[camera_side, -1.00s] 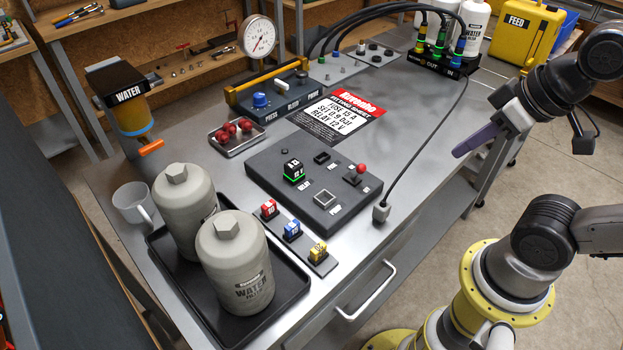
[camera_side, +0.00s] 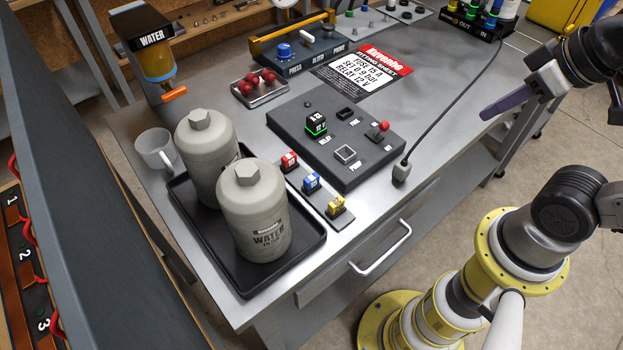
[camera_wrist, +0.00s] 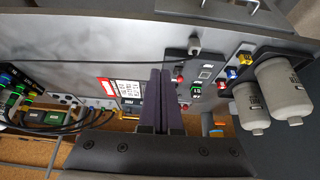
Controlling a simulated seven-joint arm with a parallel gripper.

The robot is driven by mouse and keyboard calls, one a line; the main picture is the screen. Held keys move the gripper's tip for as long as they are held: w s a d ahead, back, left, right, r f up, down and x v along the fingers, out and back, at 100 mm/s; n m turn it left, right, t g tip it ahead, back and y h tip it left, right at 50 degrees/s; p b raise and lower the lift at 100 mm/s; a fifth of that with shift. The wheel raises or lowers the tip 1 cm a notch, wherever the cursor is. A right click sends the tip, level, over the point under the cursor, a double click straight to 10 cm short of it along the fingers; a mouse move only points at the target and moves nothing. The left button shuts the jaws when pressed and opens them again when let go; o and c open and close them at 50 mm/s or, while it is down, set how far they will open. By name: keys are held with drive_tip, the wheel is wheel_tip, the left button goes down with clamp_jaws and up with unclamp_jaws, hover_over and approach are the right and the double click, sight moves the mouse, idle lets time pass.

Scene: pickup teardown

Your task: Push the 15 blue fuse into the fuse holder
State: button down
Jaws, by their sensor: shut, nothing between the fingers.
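The blue fuse (camera_side: 312,181) stands between a red fuse (camera_side: 289,161) and a yellow fuse (camera_side: 337,206) on a small dark strip. It also shows small in the wrist view (camera_wrist: 232,74). A dark panel (camera_side: 300,152) behind the strip carries a small black socket (camera_side: 346,113), which looks like the fuse holder, empty; its label is too small to read surely. A pale-rimmed square socket (camera_side: 346,154) is also on it. My gripper (camera_side: 484,116) is shut and empty, off to the right of the panel. Its purple fingers (camera_wrist: 160,70) lie together in the wrist view.
A relay (camera_side: 316,124) and a red-knobbed lever (camera_side: 383,127) stand up from the panel. Two grey water filters (camera_side: 253,215) sit in a black tray (camera_side: 293,270) left of the fuses. A cable runs to a plug (camera_side: 401,172) at the table's front edge.

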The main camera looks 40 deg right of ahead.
drive_tip(key=c, duration=1.1)
unclamp_jaws()
drive_tip(key=shift+c, duration=0.2)
drive_tip(key=shift+o, duration=1.3)
drive_tip(key=shift+s+r+n, duration=0.1)
drive_tip(key=shift+n, duration=0.5)
drive_tip(key=shift+o, duration=0.6)
drive_tip(key=r+n, duration=0.1)
drive_tip(key=w+r, duration=0.1)
drive_tip(key=r+n, duration=0.1)
drive_tip(key=shift+w+a+n, duration=0.15)
drive_tip(key=shift+w+n, duration=0.15)
drive_tip(key=w+a+r+n+g, duration=0.1)
drive_tip(key=w+a+r+n, duration=0.1)
drive_tip(key=w+r+n, duration=0.15)
drive_tip(key=n+g, duration=0.5)
drive_tip(key=n, duration=0.6)
hover_over(311, 178)
wheel_tip(311, 178, down, 8)
drive_tip(key=r, duration=0.1)
wheel_tip(311, 178, down, 14)
